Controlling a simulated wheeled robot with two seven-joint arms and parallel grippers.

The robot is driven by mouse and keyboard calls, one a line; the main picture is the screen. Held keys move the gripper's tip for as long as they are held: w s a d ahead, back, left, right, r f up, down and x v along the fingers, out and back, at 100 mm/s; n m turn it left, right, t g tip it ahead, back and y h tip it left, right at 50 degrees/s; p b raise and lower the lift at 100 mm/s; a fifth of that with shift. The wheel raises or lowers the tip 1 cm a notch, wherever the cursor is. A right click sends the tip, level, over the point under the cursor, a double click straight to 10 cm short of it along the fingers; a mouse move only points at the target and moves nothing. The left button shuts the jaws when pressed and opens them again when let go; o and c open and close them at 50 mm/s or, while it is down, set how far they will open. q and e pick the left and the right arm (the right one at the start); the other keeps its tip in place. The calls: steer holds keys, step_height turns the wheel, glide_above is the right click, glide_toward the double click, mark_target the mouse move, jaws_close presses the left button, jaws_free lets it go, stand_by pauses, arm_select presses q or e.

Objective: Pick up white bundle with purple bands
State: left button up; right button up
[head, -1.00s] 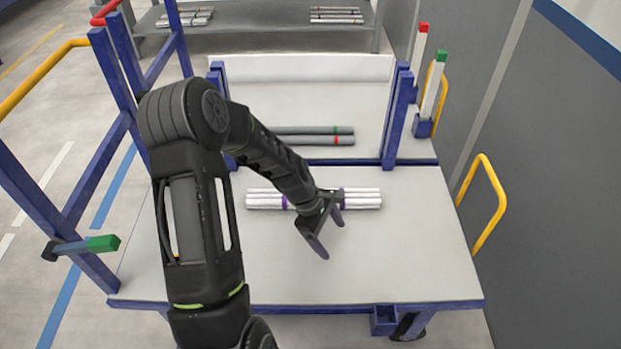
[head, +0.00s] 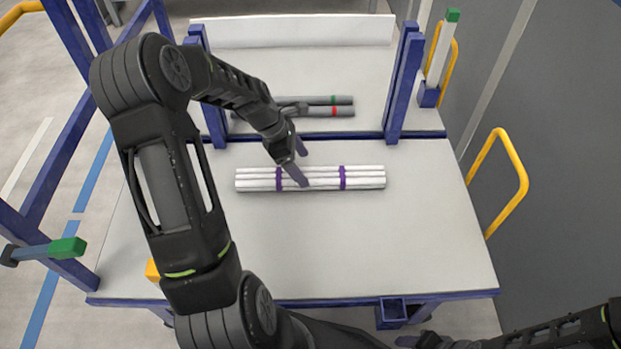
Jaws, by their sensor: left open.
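The white bundle with two purple bands (head: 360,183) lies crosswise on the light table top (head: 370,245), near the back of its front section. My left gripper (head: 300,167) is open and empty, with its fingers pointing down over the middle of the bundle. One finger crosses the bundle between the two purple bands in the picture and hides a small part of it. I cannot tell whether the fingers touch it. My right arm enters at the bottom right; its gripper (head: 430,341) is low at the frame's edge and its jaws are unclear.
Blue posts (head: 403,85) stand on both sides there. A yellow rail (head: 520,180) is at the right. The front of the table top is clear.

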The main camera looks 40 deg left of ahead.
mark_target(310, 174)
arm_select(q)
steer(key=shift+f, duration=0.25)
steer(key=b+x, duration=0.1)
steer(key=x, duration=0.4)
steer(key=shift+w+d+b, duration=0.15)
steer(key=shift+w+b, duration=0.05)
steer(key=shift+b, duration=0.15)
stand_by(0.3)
jaws_close()
stand_by(0.8)
